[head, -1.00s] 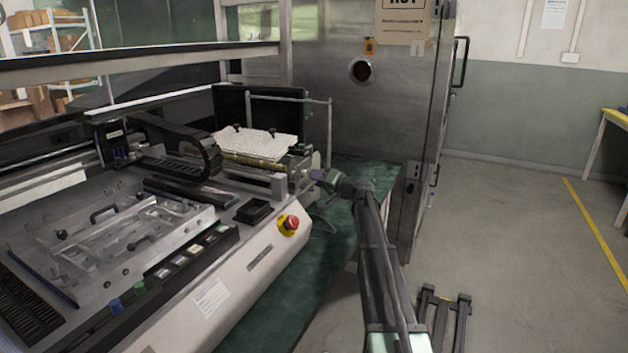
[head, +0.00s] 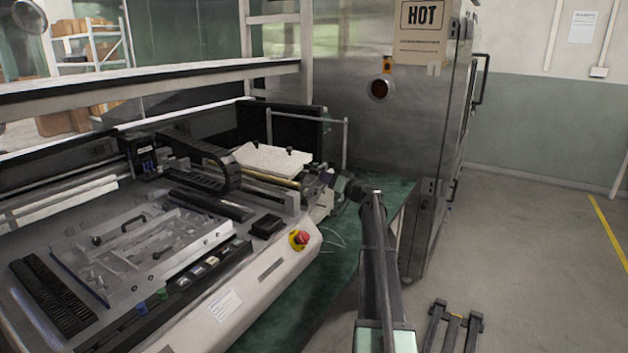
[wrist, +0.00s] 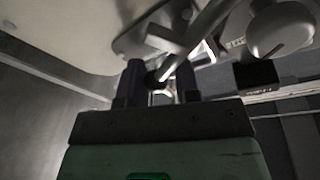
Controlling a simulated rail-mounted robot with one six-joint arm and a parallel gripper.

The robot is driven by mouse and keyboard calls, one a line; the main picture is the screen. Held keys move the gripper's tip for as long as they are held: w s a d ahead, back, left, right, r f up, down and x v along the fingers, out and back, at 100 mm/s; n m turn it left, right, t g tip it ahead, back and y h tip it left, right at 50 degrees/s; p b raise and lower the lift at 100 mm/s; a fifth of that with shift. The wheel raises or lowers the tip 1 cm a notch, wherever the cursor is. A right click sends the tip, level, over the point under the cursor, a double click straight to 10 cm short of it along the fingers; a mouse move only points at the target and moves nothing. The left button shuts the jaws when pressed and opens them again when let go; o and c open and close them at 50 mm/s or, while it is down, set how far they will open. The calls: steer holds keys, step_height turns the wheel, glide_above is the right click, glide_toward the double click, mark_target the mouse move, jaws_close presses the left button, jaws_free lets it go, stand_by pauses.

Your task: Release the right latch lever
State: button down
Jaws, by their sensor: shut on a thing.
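My gripper (wrist: 160,78) shows in the wrist view, its two dark fingers closed on the lower end of a shiny metal lever bar (wrist: 207,24). The bar slopes up and right from between the fingers. I take it to be the right latch lever; its label is not readable. In the head view my gripper (head: 336,184) is at the right end of the machine (head: 262,268), beside small metal fittings. The lever itself is too small to make out there, and the wrist hides part of that spot.
A grey rounded knob (wrist: 282,28) is close to the right of the lever. A tall steel cabinet (head: 420,120) marked HOT stands behind my arm. A red stop button (head: 301,238) is on the machine's front. Open floor (head: 540,260) lies to the right.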

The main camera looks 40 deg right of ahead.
stand_by(0.3)
steer(key=c, duration=0.8)
jaws_free()
steer(key=shift+c, duration=0.2)
steer(key=b+v, duration=0.1)
steer(key=v, duration=1)
